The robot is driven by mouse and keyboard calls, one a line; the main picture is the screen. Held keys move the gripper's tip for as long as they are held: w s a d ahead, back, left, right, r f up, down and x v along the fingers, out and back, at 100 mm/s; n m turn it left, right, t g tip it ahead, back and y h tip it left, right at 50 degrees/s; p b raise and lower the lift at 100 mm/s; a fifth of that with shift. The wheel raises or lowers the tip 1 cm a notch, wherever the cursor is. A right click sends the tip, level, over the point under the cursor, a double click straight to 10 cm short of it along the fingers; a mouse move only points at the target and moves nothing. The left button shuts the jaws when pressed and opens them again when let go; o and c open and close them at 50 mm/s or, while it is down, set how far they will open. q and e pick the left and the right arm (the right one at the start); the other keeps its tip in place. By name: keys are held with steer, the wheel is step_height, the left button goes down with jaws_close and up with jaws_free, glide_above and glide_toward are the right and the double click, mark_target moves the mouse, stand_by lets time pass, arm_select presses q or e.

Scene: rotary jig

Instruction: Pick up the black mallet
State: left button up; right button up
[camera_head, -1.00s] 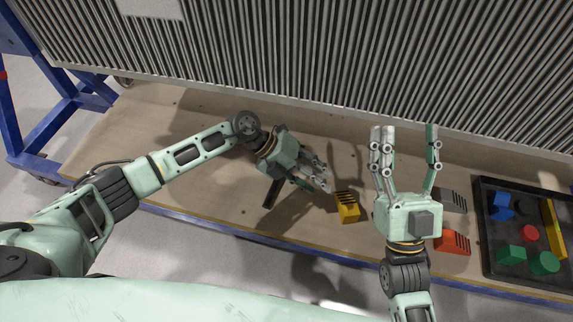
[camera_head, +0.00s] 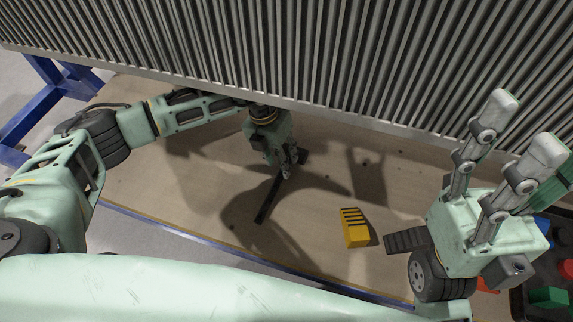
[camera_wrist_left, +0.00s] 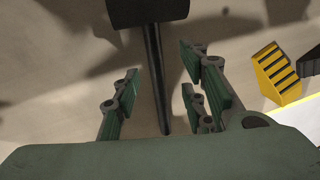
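The black mallet lies on the wooden table. In the head view its dark handle (camera_head: 267,200) points toward the front, and its head is mostly hidden by my left gripper (camera_head: 286,168). In the left wrist view the mallet head (camera_wrist_left: 148,12) is at the top edge, with the handle running down between the fingers. My left gripper (camera_wrist_left: 162,85) is open, its fingers apart on either side of the handle, with gaps visible. Whether it is at the handle's height is hard to tell. My right gripper (camera_head: 530,128) is open and empty, raised at the right.
A yellow block with black stripes (camera_head: 355,232) stands right of the mallet, and a dark grey striped block (camera_head: 405,241) is beside it. A dark tray (camera_head: 522,300) with coloured pieces is at the right, partly hidden. A ribbed metal panel (camera_head: 330,60) rises along the back.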

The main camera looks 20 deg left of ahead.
mark_target(277, 183)
arm_select(q)
steer(key=f+b, duration=0.2)
steer(key=f, duration=0.3)
steer(key=shift+d+f+b, duration=0.25)
steer(key=shift+b, duration=0.15)
jaws_close()
steer(key=shift+w+r, duration=0.1)
